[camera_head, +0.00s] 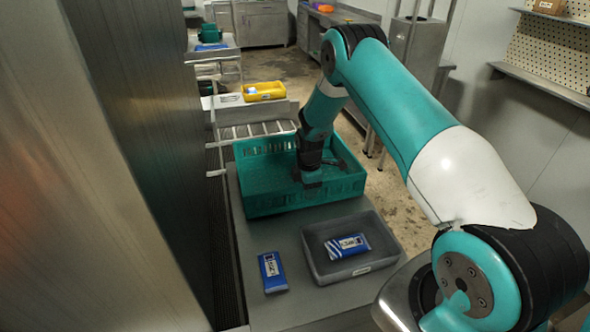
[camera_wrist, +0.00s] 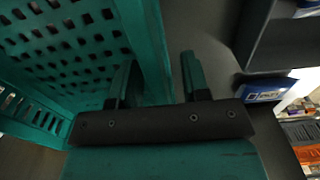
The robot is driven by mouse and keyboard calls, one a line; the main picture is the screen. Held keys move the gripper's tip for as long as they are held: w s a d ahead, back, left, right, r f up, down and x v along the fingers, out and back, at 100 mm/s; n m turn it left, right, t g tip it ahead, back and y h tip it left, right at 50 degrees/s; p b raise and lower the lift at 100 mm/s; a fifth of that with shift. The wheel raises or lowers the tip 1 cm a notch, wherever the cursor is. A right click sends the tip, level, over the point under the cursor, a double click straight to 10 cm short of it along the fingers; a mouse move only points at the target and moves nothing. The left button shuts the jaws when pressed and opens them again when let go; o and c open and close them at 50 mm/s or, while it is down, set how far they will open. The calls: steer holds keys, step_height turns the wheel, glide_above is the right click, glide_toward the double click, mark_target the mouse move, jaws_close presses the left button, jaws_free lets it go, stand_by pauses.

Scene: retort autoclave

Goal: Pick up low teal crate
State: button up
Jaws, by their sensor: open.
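The low teal crate (camera_head: 262,202) stands on the grey bench top, with slotted walls and an open top that looks empty. My gripper (camera_head: 312,186) is at the crate's near wall, pointing down. In the wrist view my gripper (camera_wrist: 160,82) is open, one finger on each side of the wall. I cannot tell whether the fingers touch it. My arm hides part of the crate's far right side.
A grey tray (camera_head: 312,262) holding a blue-and-white packet (camera_head: 347,246) sits just in front of the crate. Another blue packet (camera_head: 272,272) lies left of the tray. A yellow bin (camera_head: 264,91) stands behind the crate beyond a metal rack (camera_head: 250,132). A tall metal wall is close on the left.

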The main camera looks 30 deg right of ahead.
steer(key=shift+f, duration=0.7)
jaws_close()
steer(key=shift+w+r, duration=0.1)
steer(key=shift+r, duration=0.1)
